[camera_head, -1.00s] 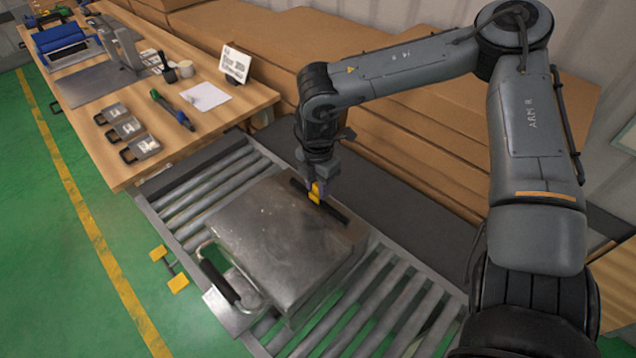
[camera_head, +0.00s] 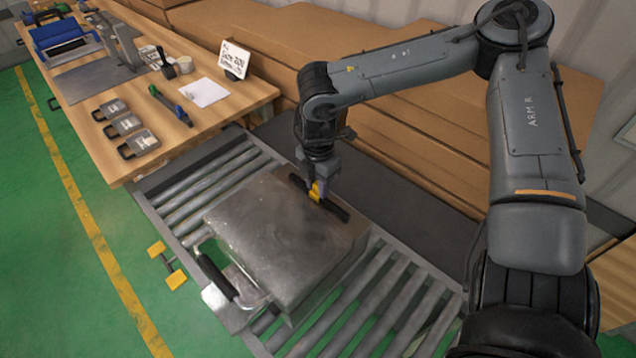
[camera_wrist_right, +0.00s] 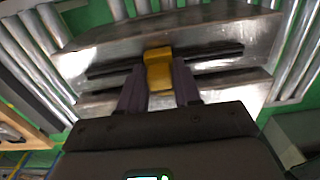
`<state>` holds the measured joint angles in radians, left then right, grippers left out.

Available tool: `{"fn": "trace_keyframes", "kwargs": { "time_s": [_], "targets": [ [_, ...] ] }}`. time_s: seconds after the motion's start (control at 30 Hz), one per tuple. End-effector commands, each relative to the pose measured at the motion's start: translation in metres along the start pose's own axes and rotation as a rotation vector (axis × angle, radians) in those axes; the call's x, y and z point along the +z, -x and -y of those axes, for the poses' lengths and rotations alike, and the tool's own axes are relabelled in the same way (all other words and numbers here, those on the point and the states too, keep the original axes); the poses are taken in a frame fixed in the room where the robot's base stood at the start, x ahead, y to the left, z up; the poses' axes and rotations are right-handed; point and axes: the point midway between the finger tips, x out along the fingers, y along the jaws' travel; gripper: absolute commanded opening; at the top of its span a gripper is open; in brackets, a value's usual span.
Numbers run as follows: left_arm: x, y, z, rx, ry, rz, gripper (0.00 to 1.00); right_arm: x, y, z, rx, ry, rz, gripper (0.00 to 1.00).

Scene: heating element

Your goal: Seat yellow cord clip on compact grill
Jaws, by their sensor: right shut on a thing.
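The compact grill (camera_head: 275,240) is a worn grey metal box lying on the roller conveyor, with a black-gripped handle (camera_head: 217,277) at its front left. A black bar (camera_head: 333,209) runs along its far right edge. The yellow cord clip (camera_head: 316,191) is at that bar, between the fingers of my right gripper (camera_head: 318,184). In the right wrist view the clip (camera_wrist_right: 158,70) sits between the purple-grey fingers, over the dark bar or slot; whether it touches is unclear. My left gripper is not in view.
The roller conveyor (camera_head: 385,305) has bare rollers on both sides of the grill. A wooden bench (camera_head: 200,125) at the upper left holds several small handled cases, a tool and a sign. Stacked cardboard (camera_head: 420,130) lies behind the conveyor.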

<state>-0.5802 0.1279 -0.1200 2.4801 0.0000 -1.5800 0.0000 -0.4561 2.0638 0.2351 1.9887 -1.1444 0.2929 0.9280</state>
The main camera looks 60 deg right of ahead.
Motion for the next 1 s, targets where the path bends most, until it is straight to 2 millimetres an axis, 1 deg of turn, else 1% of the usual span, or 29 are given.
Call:
{"fn": "trace_keyframes", "kwargs": {
  "time_s": [0.3,0.33,0.5,0.83,0.93,1.0],
  "targets": [
    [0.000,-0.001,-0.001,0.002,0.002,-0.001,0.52,0.000,-0.001,0.000,0.000,0.000,0.000,0.04],
    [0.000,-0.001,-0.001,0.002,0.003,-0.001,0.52,0.000,-0.001,0.000,0.000,0.000,0.000,0.37],
    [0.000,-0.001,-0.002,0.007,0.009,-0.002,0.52,0.000,-0.001,0.000,0.000,0.000,0.000,0.62],
    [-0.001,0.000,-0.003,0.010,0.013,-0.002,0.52,0.000,0.001,0.000,0.001,0.000,0.000,0.62],
    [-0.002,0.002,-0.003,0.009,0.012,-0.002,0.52,0.000,0.009,-0.001,0.003,0.001,0.000,0.62],
    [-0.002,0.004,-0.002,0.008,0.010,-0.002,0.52,0.000,0.017,-0.001,0.004,0.001,0.001,0.62]
  ]
}}
